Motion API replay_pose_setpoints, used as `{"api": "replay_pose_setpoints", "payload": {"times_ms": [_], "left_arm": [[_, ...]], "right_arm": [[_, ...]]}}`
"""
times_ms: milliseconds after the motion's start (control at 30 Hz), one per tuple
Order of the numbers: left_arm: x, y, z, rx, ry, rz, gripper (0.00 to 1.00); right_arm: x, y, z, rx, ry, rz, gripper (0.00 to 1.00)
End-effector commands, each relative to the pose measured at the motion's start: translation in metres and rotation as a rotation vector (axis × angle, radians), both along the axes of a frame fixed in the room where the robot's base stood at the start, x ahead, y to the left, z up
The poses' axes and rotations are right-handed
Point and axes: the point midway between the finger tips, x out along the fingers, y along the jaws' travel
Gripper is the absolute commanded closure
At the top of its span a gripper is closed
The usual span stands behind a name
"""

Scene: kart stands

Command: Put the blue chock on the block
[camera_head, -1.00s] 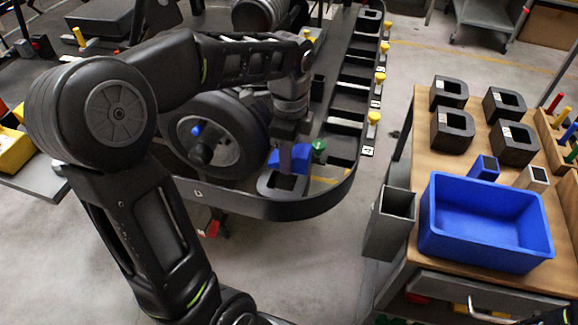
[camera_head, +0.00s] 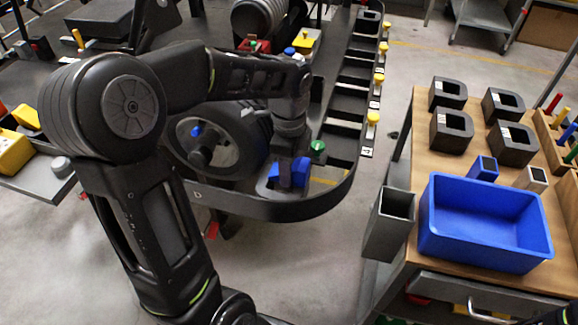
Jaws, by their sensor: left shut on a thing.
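The blue chock (camera_head: 274,172) is between the fingers of my left gripper (camera_head: 291,180), which is shut on it. The chock is at the low front end of the kart frame, right over the dark grey block (camera_head: 265,187). The gripper and chock hide much of the block's top, so I cannot tell whether the chock touches it.
A kart wheel (camera_head: 215,145) is close to the left of the gripper. The curved black bumper (camera_head: 270,210) runs in front. A green knob (camera_head: 318,146) is just to the right. A wooden table with a blue bin (camera_head: 485,260) and black blocks (camera_head: 452,131) stands at right.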

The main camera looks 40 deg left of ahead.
Motion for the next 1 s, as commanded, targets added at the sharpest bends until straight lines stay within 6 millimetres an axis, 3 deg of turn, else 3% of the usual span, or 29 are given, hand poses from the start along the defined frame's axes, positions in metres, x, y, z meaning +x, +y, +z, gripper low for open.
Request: {"api": "replay_pose_setpoints", "payload": {"times_ms": [33, 67, 300, 700, 867, 1000], "left_arm": [[0.000, 0.000, -0.003, 0.000, 0.000, 0.000, 1.00], [0.000, 0.000, -0.002, 0.000, 0.000, 0.000, 0.55], [0.000, 0.000, -0.002, 0.000, 0.001, 0.000, 0.35], [0.000, 0.000, 0.005, 0.000, -0.001, 0.000, 0.35], [0.001, 0.000, 0.026, 0.000, -0.004, 0.000, 0.35], [0.001, 0.000, 0.055, 0.001, -0.005, 0.000, 0.35]], "right_arm": [[0.000, 0.000, -0.002, 0.000, 0.000, 0.000, 0.64], [0.000, 0.000, -0.001, 0.000, 0.000, 0.000, 0.64], [0.000, 0.000, -0.001, 0.000, 0.000, 0.000, 0.64], [0.000, 0.000, 0.001, 0.000, 0.000, 0.000, 0.64], [0.000, 0.000, 0.001, 0.000, 0.000, 0.000, 0.64], [0.000, 0.000, 0.002, 0.000, 0.000, 0.000, 0.64]]}}
